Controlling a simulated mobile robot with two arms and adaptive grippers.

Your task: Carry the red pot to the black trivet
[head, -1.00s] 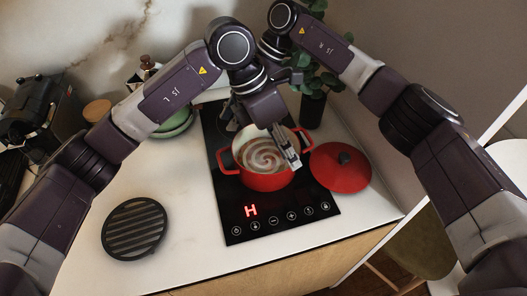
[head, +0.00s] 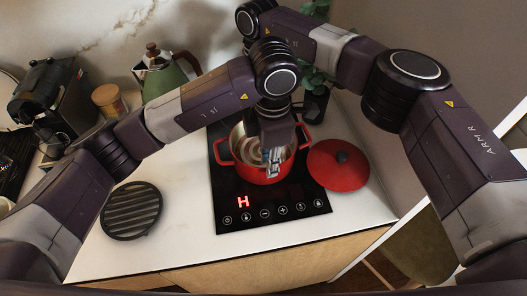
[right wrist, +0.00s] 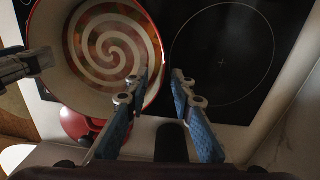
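The red pot (head: 262,174), pale inside with a spiral pattern, stands on the black cooktop; it also shows in the right wrist view (right wrist: 66,78). The black ribbed trivet (head: 131,210) lies bare on the counter, left of the cooktop. My left gripper (head: 272,168) points down over the pot's front part; its finger shows at the left of the right wrist view (right wrist: 42,60), and its opening is unclear. My right gripper (right wrist: 160,80) is open, its blue-padded fingers apart near the pot's rim. In the head view it is hidden behind my left arm.
A red lid (head: 338,168) with a black knob lies right of the pot, partly over the cooktop (head: 290,222). A green kettle (head: 165,78), a wooden-lidded jar (head: 108,100) and a coffee machine (head: 50,100) stand behind. The counter between trivet and cooktop (head: 185,205) is clear.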

